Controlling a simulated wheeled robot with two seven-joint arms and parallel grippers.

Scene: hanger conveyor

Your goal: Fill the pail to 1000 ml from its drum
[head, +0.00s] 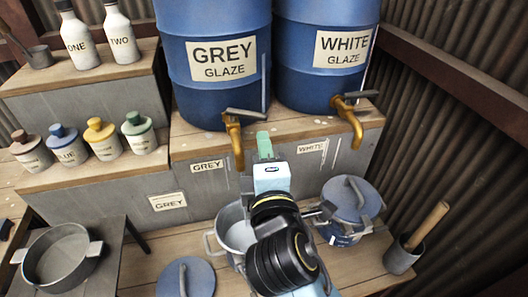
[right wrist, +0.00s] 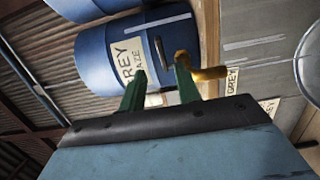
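The blue grey-glaze drum (head: 212,95) stands on a bench. Its brass tap (head: 235,140) has a dark lever (head: 246,113) on top. An open grey pail (head: 236,232) stands below this tap, partly hidden by my right arm; its fill level is not readable. My right gripper (head: 264,145) is just right of the tap, below the lever. In the right wrist view its green fingers (right wrist: 160,80) are apart with nothing held between them. The lever (right wrist: 162,52) and tap (right wrist: 206,73) show beyond the fingertips. My left gripper is not in view.
A blue white-glaze drum (head: 322,70) with its own brass tap (head: 350,120) stands right. Below it is a lidded pail (head: 346,232). A loose blue lid (head: 185,278) lies in front. A mortar (head: 402,257) stands far right, a grey pan (head: 60,262) left.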

